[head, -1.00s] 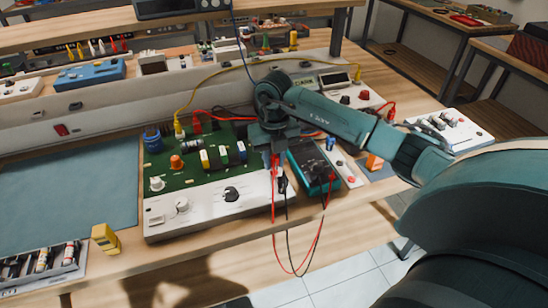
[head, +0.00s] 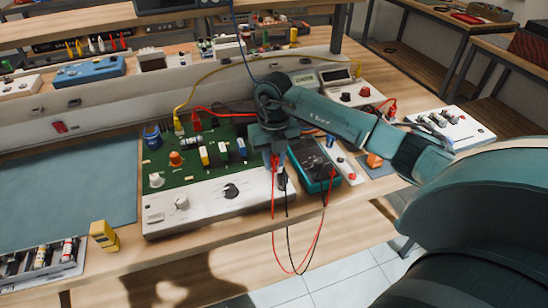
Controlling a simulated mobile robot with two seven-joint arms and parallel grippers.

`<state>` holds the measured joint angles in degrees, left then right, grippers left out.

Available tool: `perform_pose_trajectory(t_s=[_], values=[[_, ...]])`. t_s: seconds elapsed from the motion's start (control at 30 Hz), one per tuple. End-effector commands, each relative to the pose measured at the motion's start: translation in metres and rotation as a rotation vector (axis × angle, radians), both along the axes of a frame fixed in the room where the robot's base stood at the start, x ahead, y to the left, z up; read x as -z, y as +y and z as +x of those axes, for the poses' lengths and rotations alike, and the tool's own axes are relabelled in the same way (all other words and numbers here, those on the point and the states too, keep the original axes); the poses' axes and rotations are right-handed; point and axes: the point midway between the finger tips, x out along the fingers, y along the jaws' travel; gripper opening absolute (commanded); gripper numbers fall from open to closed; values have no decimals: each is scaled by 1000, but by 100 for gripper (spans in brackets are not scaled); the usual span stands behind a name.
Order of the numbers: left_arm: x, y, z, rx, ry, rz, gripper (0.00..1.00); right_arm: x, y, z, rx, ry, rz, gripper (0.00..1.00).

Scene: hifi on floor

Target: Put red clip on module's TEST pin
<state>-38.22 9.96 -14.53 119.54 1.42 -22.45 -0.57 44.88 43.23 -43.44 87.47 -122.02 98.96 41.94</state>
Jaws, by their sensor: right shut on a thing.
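The module is a green circuit board (head: 185,176) with coloured parts and a white front panel (head: 210,212) with knobs. My right gripper (head: 277,158) points down at the module's right end, shut on the red clip (head: 275,163). The clip is small and partly hidden by the fingers, and its red lead (head: 272,215) hangs below the table edge. A black clip (head: 282,180) sits just beside it, with a black lead. The TEST pin cannot be made out, and I cannot tell whether the clip touches anything. My left gripper is out of view.
A teal multimeter (head: 313,163) lies right of the gripper, with the leads looping down in front of the table. A yellow lead (head: 205,92) arches behind the arm. A yellow block (head: 104,236) stands at the front left. The blue mat (head: 65,190) is clear.

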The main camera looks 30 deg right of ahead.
Motion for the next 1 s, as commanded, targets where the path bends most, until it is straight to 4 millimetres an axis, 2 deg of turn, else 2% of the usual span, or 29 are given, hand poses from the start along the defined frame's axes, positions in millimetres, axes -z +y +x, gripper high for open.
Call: perform_pose_trajectory(t_s=[0.3,0.33,0.6,1.0], values=[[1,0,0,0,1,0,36,1,0,0,0,0,0,5],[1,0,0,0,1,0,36,1,0,0,0,0,0,24],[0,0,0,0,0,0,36,1,0,0,0,0,0,46],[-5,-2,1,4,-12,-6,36,-2,0,0,0,-2,0,47]])
